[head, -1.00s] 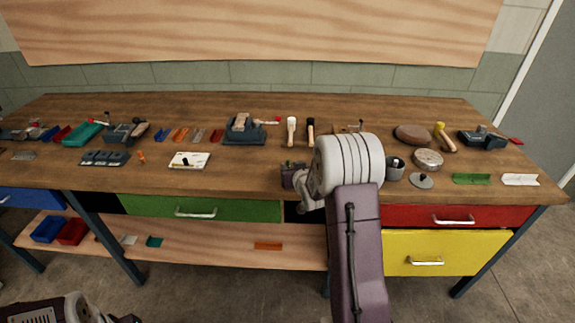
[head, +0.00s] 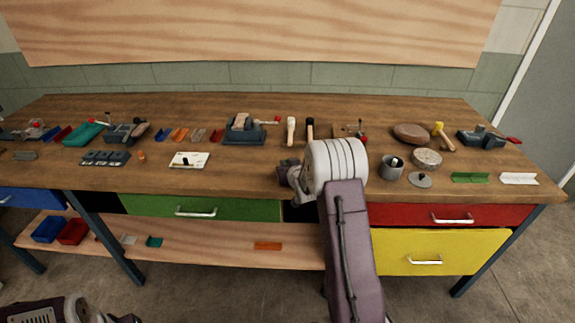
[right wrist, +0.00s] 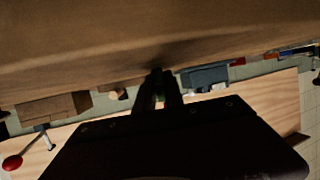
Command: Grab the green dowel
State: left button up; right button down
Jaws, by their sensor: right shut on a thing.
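My right gripper (head: 285,171) is over the front middle of the workbench, partly hidden behind my own pale wrist in the head view. In the right wrist view its two dark fingers (right wrist: 160,90) are shut on a small green piece, the green dowel (right wrist: 160,101), of which only a sliver shows between them. The dowel is hidden in the head view. Of my left arm, only a part shows at the bottom left of the head view, with a dark end cut off by the frame edge; its jaws cannot be made out.
A white card (head: 189,160) lies left of the gripper, and a dark vise-like block (head: 244,129) stands behind it. A grey cup (head: 391,169) and a round tin (head: 427,159) stand to the right. A green drawer (head: 240,208) is below the bench edge. Bare wood lies around the gripper's left.

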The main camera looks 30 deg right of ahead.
notch_tip(320, 180, up, 10)
jog(key=shift+f+p, duration=0.2)
jog(key=shift+p, duration=0.6)
jog(key=shift+r, duration=0.2)
